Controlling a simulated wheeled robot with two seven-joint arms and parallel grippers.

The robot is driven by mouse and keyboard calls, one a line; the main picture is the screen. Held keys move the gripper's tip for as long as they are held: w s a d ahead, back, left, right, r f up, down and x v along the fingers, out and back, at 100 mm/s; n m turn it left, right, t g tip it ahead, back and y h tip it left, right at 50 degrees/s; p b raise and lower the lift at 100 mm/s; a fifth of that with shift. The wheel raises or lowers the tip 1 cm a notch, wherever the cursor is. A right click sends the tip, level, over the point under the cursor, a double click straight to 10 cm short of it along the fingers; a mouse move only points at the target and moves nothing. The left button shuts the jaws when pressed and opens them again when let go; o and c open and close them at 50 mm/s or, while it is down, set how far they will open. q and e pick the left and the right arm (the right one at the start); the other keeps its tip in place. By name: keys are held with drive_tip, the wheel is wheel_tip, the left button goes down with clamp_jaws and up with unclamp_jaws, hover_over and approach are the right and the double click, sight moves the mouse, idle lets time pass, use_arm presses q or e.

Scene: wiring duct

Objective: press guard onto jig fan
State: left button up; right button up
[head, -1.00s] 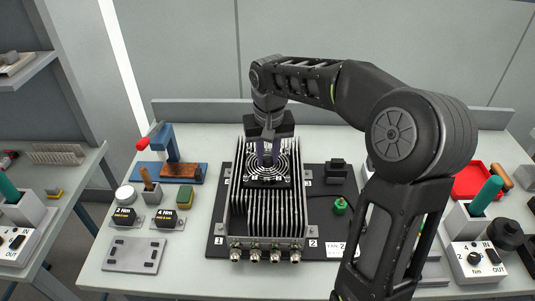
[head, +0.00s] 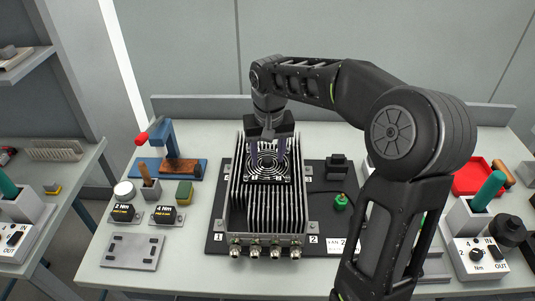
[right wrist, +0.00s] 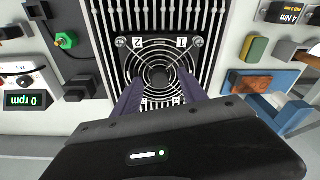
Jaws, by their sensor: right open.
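The fan guard (head: 264,163), a set of concentric rings, lies on the black fan on top of the finned heatsink housing (head: 238,210). The rings also show in the right wrist view (right wrist: 160,72), with labels 1 and 2 on the fan frame and screws at two corners. My right gripper (head: 268,160) is open just above the guard, its two purple fingers spread on either side of the rings. The right wrist view shows the fingers (right wrist: 160,100) apart with nothing between them. Whether the fingertips touch the guard is unclear. My left gripper is not in view.
The housing stands on a black jig plate (head: 322,205) with a green knob (head: 340,203) and a black block (head: 336,167). Torque blocks (head: 164,217), a grey slotted plate (head: 132,252) and a red-handled toggle tool (head: 162,147) are left. A red tray (head: 470,182) is right.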

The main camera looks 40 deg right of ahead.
sight(268, 161)
drive_tip(key=r, duration=0.5)
drive_tip(key=r+b, duration=0.1)
drive_tip(key=r, duration=0.1)
drive_tip(key=shift+s+a+r, duration=0.25)
drive_tip(key=shift+s+r, duration=0.15)
idle(0.8)
